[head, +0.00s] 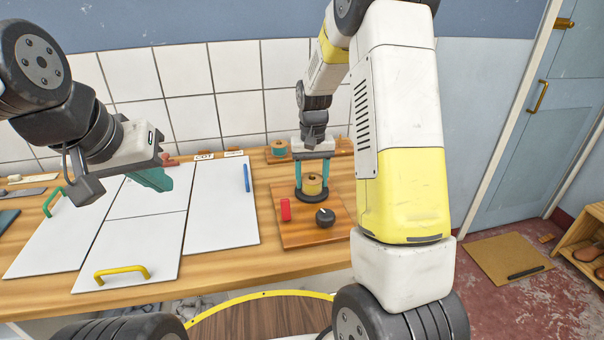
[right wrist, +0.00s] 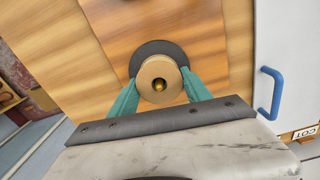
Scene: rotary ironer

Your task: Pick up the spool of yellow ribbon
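The spool of yellow ribbon (head: 312,184) stands upright on a dark round base (head: 318,196) on a wooden board. In the right wrist view its tan top (right wrist: 160,82) shows from above, with a brass-coloured pin in its centre hole. My right gripper (head: 312,177) points down, its teal fingers on either side of the spool. In the right wrist view the fingers (right wrist: 159,80) lie close along the spool's left and right sides; I see no clear grip on it. My left gripper (head: 155,180) is above the white panels, seen side-on, so its opening is hidden.
The board (head: 290,232) also bears a red block (head: 285,210) and a black knob (head: 325,217). A teal spool (head: 278,150) stands behind. White panels with a yellow handle (head: 122,273), a green handle (head: 54,201) and a blue handle (head: 246,178) lie left.

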